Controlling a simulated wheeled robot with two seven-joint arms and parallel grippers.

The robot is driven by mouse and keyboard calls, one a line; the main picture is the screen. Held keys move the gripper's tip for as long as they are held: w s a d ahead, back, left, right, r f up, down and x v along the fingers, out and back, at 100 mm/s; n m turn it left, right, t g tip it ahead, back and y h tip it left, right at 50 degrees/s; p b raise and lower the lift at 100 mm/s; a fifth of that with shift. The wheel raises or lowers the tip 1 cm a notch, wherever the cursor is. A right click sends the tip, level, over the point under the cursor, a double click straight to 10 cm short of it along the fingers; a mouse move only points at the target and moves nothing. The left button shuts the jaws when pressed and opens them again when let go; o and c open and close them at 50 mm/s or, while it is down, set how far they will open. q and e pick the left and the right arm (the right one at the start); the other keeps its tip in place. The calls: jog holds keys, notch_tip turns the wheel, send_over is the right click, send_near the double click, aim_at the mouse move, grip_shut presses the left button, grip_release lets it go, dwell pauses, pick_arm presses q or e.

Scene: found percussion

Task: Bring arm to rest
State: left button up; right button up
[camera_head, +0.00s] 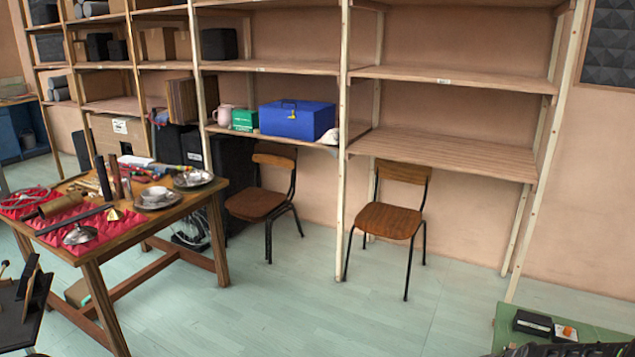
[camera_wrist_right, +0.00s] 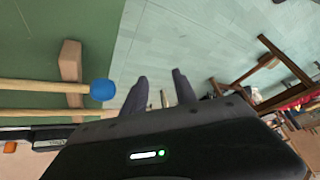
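My right gripper (camera_wrist_right: 162,90) shows in the right wrist view with its two dark fingers apart and nothing between them. Pale green floor shows beyond the fingertips. A mallet with a blue head (camera_wrist_right: 102,90) and a wooden stick lies to the left of the fingers, apart from them. In the head view a dark part, probably of my right arm, shows at the bottom right corner. I cannot make out my left gripper in either view.
A green tabletop (camera_head: 508,326) at the bottom right bears a small black box (camera_head: 533,322). A wooden table (camera_head: 150,222) with percussion items stands left. Two chairs (camera_head: 388,219) (camera_head: 257,204) stand before shelves, which hold a blue box (camera_head: 297,121). The middle floor is clear.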

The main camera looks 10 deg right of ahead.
jog(key=s+a+f+m+g+y, duration=0.1)
jog(key=s+a+f+m, duration=0.2)
jog(key=a, duration=0.5)
jog(key=s+a+f, duration=0.3)
jog(key=a+f, duration=0.2)
jog(key=a, duration=0.2)
jog(key=s+a+f+m+g+y, duration=0.1)
jog(key=s+a+f+m, duration=0.1)
jog(key=a+f, duration=0.45)
jog(key=s+a+f+n+g, duration=0.1)
jog(key=s+a+n+g, duration=0.2)
jog(key=s+a, duration=1.3)
jog(key=shift+f+g+y, duration=0.25)
jog(key=shift+g+y, duration=0.05)
jog(key=shift+y, duration=0.1)
